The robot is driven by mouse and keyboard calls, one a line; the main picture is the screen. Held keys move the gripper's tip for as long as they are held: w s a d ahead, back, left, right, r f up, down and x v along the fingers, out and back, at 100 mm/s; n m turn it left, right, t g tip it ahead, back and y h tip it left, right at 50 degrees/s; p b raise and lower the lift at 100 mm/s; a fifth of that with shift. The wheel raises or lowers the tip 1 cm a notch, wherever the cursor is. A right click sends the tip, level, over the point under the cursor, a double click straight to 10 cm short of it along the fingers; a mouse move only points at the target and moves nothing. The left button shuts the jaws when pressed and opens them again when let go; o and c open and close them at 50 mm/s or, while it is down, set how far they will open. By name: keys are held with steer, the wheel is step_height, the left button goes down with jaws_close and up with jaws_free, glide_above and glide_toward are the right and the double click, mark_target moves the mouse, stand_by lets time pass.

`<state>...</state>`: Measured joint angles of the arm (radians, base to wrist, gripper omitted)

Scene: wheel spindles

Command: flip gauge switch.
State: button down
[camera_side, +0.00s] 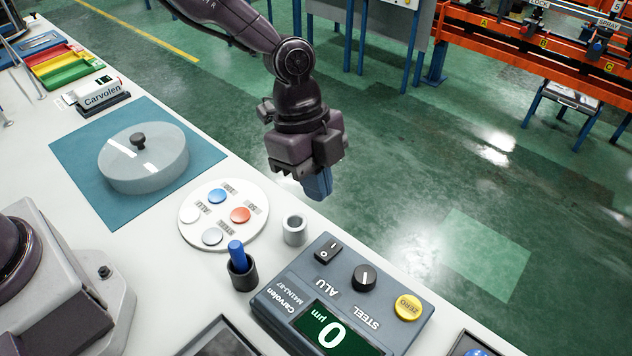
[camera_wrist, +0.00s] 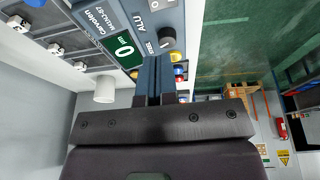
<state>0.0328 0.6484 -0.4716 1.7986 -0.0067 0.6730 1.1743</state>
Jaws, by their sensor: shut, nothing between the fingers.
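The gauge (camera_side: 340,300) is a dark grey box on the bench with a green display reading 0 µm. Its black rocker switch (camera_side: 328,249) sits at the upper left corner in the side view, near a black rotary knob (camera_side: 364,278) and a yellow ZERO button (camera_side: 408,307). My gripper (camera_side: 319,187) hangs above and behind the switch, clear of the gauge, with its blue fingers together and empty. In the wrist view the gripper (camera_wrist: 154,78) points toward the gauge (camera_wrist: 118,30) and its knob (camera_wrist: 167,38). I cannot tell the rocker's position.
A grey metal cup (camera_side: 294,229) and a black holder with a blue stick (camera_side: 240,265) stand close to the gauge's left. A round white plate with coloured discs (camera_side: 223,228) and a teal mat (camera_side: 75,150) with a glass cover lie further left. Green floor lies beyond the bench.

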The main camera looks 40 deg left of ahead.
glide_toward(331, 249)
steer(key=f, duration=0.1)
steer(key=s+d+f, duration=0.1)
steer(key=f, duration=0.1)
steer(key=d+f, duration=0.1)
steer(key=f, duration=0.1)
steer(key=shift+s, duration=0.3)
steer(key=shift+f, duration=0.6)
steer(key=shift+s+f, duration=0.25)
steer(key=shift+f, duration=0.2)
steer(key=shift+w+r, duration=0.15)
steer(key=shift+w, duration=0.75)
